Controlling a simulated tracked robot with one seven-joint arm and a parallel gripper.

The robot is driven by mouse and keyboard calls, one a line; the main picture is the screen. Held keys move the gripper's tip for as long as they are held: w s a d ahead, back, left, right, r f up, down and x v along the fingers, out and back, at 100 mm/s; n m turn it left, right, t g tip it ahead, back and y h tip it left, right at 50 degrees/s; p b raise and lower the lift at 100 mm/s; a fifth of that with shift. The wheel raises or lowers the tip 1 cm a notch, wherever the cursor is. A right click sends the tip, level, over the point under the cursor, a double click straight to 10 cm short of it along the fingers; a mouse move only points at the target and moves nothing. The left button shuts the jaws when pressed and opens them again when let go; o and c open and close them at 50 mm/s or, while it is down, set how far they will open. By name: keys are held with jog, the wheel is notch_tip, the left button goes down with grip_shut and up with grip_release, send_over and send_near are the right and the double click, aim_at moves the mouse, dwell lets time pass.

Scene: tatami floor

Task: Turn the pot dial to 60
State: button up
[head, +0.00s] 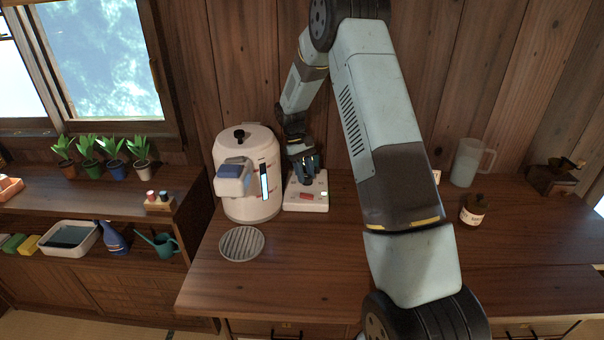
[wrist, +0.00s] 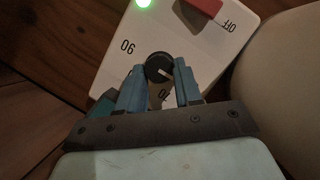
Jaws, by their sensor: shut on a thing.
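The pot dial (wrist: 159,68) is a round black knob with a short white pointer line. In the wrist view the line points to the lower right. The dial sits on a white control box (wrist: 105,75), which also shows in the head view (head: 306,205). A two-digit label made of a 0 and a 6 or 9 is left of the dial; another label below is partly hidden between the fingers. My gripper (wrist: 160,76) has blue fingers on either side of the dial and is shut on it. In the head view my gripper (head: 305,180) comes down onto the box from above.
The box has a red switch (wrist: 204,6) by an OFF mark and a lit green lamp (wrist: 143,3). A white hot-water pot (head: 250,207) stands close at its left. A round grate (head: 242,244) lies in front.

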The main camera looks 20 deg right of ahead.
jog(key=shift+s+d+n, duration=0.1)
jog(key=shift+n, duration=0.4)
jog(key=o, duration=1)
jog(key=v, duration=1.3)
jog(key=shift+a+r, duration=0.2)
jog(key=shift+a, duration=0.05)
jog(key=shift+r, duration=0.1)
